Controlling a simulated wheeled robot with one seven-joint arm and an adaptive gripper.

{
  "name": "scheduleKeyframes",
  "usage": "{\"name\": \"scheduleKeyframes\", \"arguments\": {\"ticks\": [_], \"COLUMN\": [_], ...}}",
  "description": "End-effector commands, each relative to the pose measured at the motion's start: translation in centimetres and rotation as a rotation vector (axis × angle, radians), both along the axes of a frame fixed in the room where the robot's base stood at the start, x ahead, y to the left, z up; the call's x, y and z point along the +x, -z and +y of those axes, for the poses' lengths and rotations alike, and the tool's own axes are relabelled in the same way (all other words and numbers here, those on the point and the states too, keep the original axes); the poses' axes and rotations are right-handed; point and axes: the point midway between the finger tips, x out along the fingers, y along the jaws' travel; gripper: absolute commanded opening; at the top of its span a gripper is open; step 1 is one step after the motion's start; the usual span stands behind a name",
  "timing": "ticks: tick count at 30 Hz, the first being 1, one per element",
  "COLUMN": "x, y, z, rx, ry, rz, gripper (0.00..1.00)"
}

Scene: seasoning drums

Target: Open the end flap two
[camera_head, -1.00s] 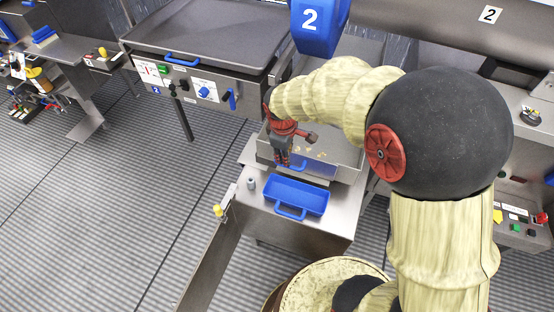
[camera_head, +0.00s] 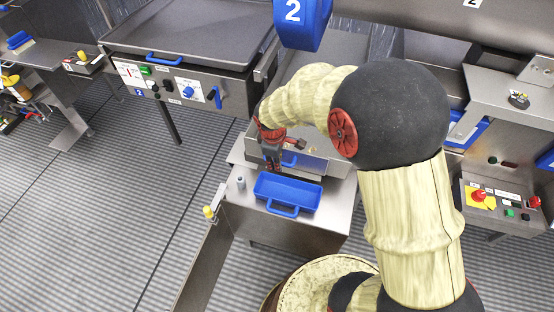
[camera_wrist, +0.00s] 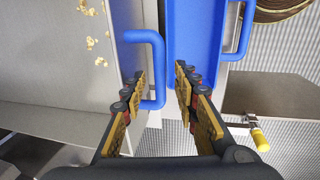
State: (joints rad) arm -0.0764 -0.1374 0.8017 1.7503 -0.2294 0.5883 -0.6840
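The end flap is the metal end wall (camera_head: 318,167) of the tray under the blue number 2 sign. Its blue handle (camera_head: 289,159) faces the blue bin in front. In the wrist view the blue U-shaped handle (camera_wrist: 158,62) sticks out from the upright metal flap (camera_wrist: 127,45). My gripper (camera_wrist: 160,78) is open, and the lower part of the handle lies between its fingers, nearer the left finger. In the head view my gripper (camera_head: 272,163) points down just left of the handle. Contact with the handle cannot be told.
A blue bin (camera_head: 287,190) with its own handle stands on the metal table (camera_head: 335,205) close to the flap; it also shows in the wrist view (camera_wrist: 196,40). Yellowish bits (camera_wrist: 92,40) lie in the tray. A yellow-knobbed latch (camera_head: 209,211) is at the table's left.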

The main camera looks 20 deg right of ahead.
Motion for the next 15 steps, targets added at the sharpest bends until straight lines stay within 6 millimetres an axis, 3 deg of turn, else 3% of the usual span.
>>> {"name": "scheduleKeyframes", "arguments": {"ticks": [15], "x": [-0.01], "y": [-0.04], "z": [0.0], "rx": [0.0], "ry": [0.0], "rz": [0.0], "gripper": [0.03]}}
